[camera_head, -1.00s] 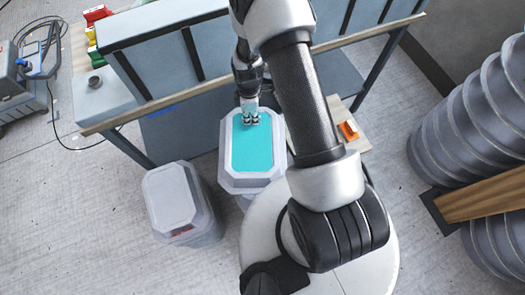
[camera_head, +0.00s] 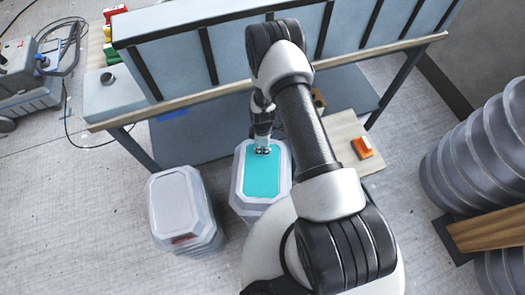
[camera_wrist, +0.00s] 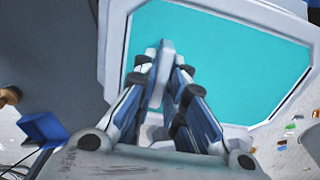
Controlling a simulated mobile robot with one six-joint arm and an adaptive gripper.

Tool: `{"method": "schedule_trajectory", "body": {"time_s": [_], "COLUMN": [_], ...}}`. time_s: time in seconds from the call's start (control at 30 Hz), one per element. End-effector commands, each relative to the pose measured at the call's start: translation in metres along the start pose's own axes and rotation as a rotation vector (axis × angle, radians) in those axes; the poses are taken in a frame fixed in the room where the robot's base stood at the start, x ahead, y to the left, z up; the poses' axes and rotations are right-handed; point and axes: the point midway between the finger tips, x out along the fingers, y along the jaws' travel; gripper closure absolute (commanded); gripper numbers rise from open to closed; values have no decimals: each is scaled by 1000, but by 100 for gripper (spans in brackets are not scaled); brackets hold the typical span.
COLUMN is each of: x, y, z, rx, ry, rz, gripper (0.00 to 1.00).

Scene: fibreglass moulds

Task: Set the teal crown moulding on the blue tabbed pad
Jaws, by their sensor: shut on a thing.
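The teal crown moulding (camera_head: 262,182) has a flat teal face inside a pale grey rim with cut corners. My gripper (camera_head: 263,150) is at its far edge in the head view and is shut on it. In the wrist view the teal face (camera_wrist: 220,60) fills the upper right, and the fingers (camera_wrist: 165,85) close around a narrow pale piece at its near edge. The moulding hides what is under it. A blue patch (camera_head: 172,114) shows on the low shelf, and I cannot tell whether it is the tabbed pad. A blue block (camera_wrist: 42,128) shows at lower left in the wrist view.
A grey lidded bin (camera_head: 180,205) stands left of the moulding. A workbench (camera_head: 210,95) with a low shelf runs behind. A pale board (camera_head: 345,140) bears an orange block (camera_head: 362,147). Large ribbed grey forms (camera_head: 480,150) stand at the right.

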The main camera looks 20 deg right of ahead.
Motion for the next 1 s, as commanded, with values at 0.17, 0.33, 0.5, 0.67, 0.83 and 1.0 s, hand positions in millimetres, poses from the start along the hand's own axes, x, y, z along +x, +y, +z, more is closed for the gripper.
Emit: {"method": "schedule_trajectory", "body": {"time_s": [0.17, 0.33, 0.5, 0.67, 0.83, 1.0], "x": [21, 20, 24, 22, 22, 22], "y": [0, 1, 1, 0, 0, 0], "z": [0, 0, 0, 0, 0, 0], "rx": [0, 0, 0, 0, 0, 0], "ry": [0, 0, 0, 0, 0, 0], "rz": [0, 1, 0, 0, 0, 0], "gripper": [100, 100, 100, 79, 69, 69]}}
